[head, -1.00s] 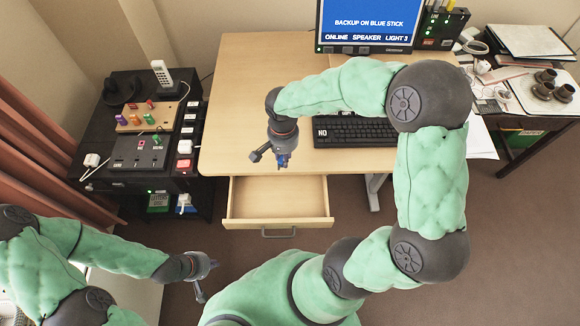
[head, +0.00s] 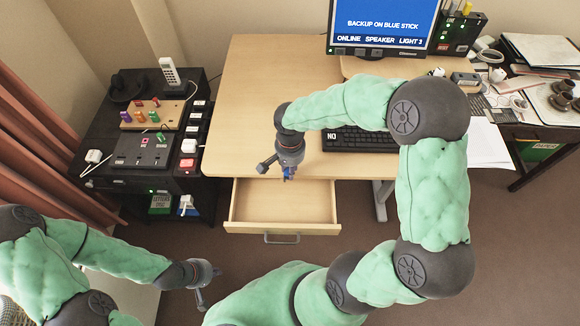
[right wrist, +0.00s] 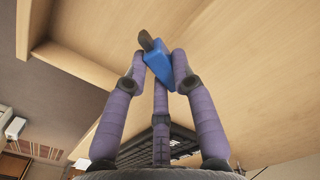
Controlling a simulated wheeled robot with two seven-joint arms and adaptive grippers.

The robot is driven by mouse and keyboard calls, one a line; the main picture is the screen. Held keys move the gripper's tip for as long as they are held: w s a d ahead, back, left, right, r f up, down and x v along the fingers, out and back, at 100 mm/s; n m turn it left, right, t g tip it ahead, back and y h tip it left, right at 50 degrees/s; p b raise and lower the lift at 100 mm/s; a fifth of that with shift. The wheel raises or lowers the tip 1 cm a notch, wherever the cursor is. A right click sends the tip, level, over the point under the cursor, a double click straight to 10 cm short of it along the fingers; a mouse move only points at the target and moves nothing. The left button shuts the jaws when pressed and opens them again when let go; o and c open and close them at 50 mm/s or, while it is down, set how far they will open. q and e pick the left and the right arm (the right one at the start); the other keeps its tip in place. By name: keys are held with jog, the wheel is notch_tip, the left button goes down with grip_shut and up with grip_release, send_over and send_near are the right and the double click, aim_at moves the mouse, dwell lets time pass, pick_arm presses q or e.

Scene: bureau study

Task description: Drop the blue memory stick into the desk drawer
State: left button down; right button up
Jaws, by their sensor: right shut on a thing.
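The blue memory stick (right wrist: 158,66) is gripped between the fingers of my right gripper (right wrist: 160,85) in the right wrist view, its dark end pointing away. In the head view my right gripper (head: 288,172) is above the back part of the open desk drawer (head: 284,226), near the desk's front edge. A small bit of blue shows at its fingertips there. The drawer is pulled out, and the part of its inside that I see is bare. My left gripper (head: 205,285) is low at the left, away from the desk; its finger opening is too small to tell.
The desk (head: 240,110) carries a keyboard (head: 360,139) and a monitor (head: 380,28) reading "BACKUP ON BLUE STICK". A black side cabinet (head: 105,180) with a phone and switches stands at the left. A cluttered dark table is at the right.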

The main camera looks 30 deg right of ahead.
jog(key=o, duration=1)
jog(key=shift+o, duration=0.2)
jog(key=shift+r, duration=0.2)
notch_tip(320, 180, up, 12)
jog(key=shift+f, duration=0.15)
jog(key=s+a+f+n+y+p, duration=0.4)
jog(key=a+f+n+p, duration=0.2)
jog(key=a+f+p, duration=0.65)
jog(key=s+a+r+n+p, duration=0.1)
jog(key=s+a+p, duration=0.1)
jog(key=s+p, duration=0.5)
jog(key=shift+a+n+p, duration=0.2)
jog(key=shift+n+p, duration=0.1)
jog(key=shift+p, duration=0.8)
